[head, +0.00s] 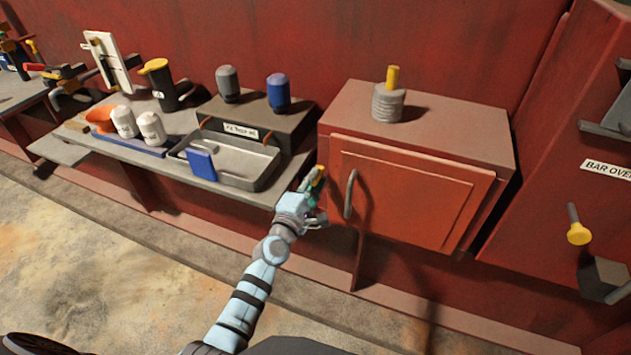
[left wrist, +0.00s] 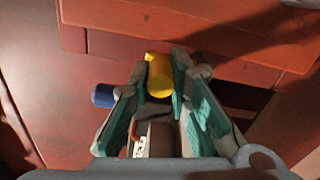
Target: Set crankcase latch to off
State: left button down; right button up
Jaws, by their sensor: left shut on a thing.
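My left gripper (head: 315,190) is at the left front edge of the red cabinet, beside its door handle. In the left wrist view the gripper (left wrist: 160,88) has a yellow cylindrical grip (left wrist: 159,72) between its fingertips, and its fingers are closed on it.
The red cabinet (head: 480,133) has a closed door (head: 425,195) with a grey handle (head: 350,193). A coiled part with a yellow top (head: 389,103) stands on it. Left is a bench with a metal tray (head: 262,172) and bottles. A yellow-knobbed lever (head: 578,234) is at right.

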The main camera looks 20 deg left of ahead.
pick_arm(q)
jog(key=shift+r, duration=0.15)
jog(key=c, duration=1.8)
grip_release()
jog(key=shift+w, duration=0.1)
jog(key=s, duration=1.2)
jog(key=shift+a, duration=0.4)
